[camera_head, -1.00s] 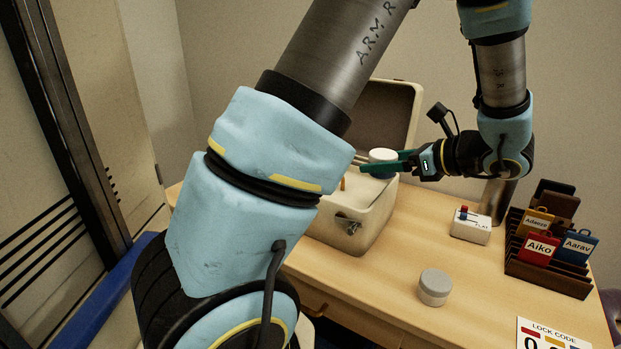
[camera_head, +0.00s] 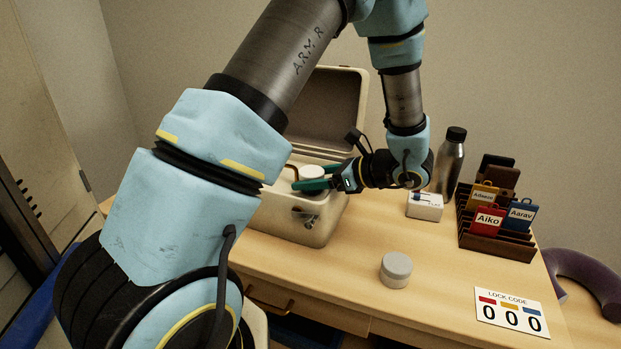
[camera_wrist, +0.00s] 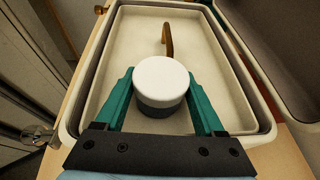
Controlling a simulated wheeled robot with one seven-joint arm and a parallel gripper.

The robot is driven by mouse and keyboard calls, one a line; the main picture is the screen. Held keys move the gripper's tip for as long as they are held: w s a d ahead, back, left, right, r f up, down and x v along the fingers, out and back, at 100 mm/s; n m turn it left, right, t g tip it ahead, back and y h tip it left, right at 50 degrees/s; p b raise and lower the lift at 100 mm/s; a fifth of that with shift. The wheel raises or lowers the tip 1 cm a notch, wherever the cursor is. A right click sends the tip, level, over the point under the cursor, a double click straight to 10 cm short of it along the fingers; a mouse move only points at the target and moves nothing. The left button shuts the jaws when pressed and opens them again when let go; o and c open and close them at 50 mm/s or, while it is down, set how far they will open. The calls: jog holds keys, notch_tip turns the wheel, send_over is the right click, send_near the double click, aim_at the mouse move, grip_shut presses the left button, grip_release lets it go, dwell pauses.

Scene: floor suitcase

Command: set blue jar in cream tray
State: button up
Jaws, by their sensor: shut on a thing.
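The blue jar (camera_wrist: 161,84) has a white lid, and its short body looks dark slate-blue in the wrist view. My gripper (camera_wrist: 160,78) is shut on it, with one teal finger on each side. In the head view the jar's white lid (camera_head: 312,171) shows between the fingers of my gripper (camera_head: 314,180). The cream tray (camera_wrist: 215,98) lies inside the open cream case, with a brown handle (camera_wrist: 168,40) standing in it. The jar is over the near part of the tray, inside its outline. I cannot tell whether its base touches the tray floor.
The case's raised lid (camera_head: 335,105) stands behind my gripper. A grey jar (camera_head: 396,269), a white switch box (camera_head: 425,205), a metal bottle (camera_head: 450,163), a tag rack (camera_head: 495,243) and a lock-code card (camera_head: 510,312) are to the right.

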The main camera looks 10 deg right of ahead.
jog(key=shift+f, duration=0.15)
jog(key=o, duration=1.4)
jog(key=shift+d, duration=0.2)
jog(key=b+v, duration=0.1)
jog(key=v, duration=1.1)
jog(key=shift+a, duration=0.15)
